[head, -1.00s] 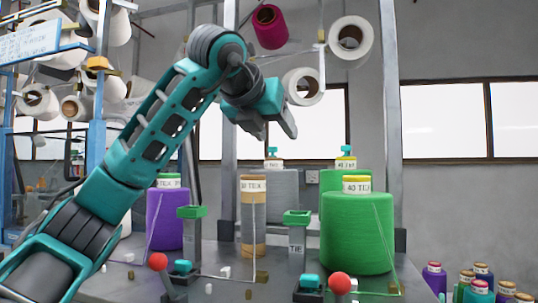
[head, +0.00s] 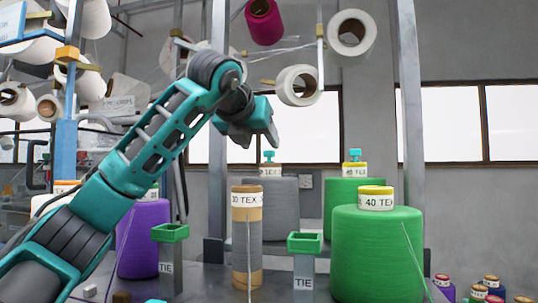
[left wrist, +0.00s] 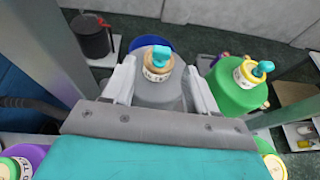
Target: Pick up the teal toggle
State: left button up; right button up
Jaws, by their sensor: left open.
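My left gripper (head: 257,138) is open and empty, held high and in front of the back row of cones. In the head view, a teal toggle (head: 269,156) stands on the capped top of a grey yarn cone (head: 270,205), just below the gripper. In the left wrist view, this toggle (left wrist: 162,54) shows between and beyond the two open fingers (left wrist: 158,88), apart from them. A second teal toggle (head: 354,155) tops the back green cone, and it also shows at the right in the left wrist view (left wrist: 263,68). My right gripper is out of view.
A large green cone (head: 377,255), a brown-banded grey cone (head: 247,235) and a purple cone (head: 145,238) stand in front. Two green-topped TIE posts (head: 305,243) (head: 170,234) stand between them. A metal upright (head: 218,130) rises left of the gripper.

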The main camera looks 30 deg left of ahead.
aim_at(269, 152)
pick_arm(q)
jog(key=shift+x, duration=0.9)
jog(key=x, duration=0.2)
jog(key=p+x, duration=0.1)
jog(key=x, duration=0.1)
jog(key=shift+w+d+r, duration=0.15)
jog(key=shift+w+r, duration=0.05)
jog(key=shift+w+f+p, duration=0.25)
jog(key=shift+w+p, duration=0.05)
jog(key=shift+w, duration=0.2)
jog(key=shift+c, duration=0.3)
jog(key=c, duration=0.8)
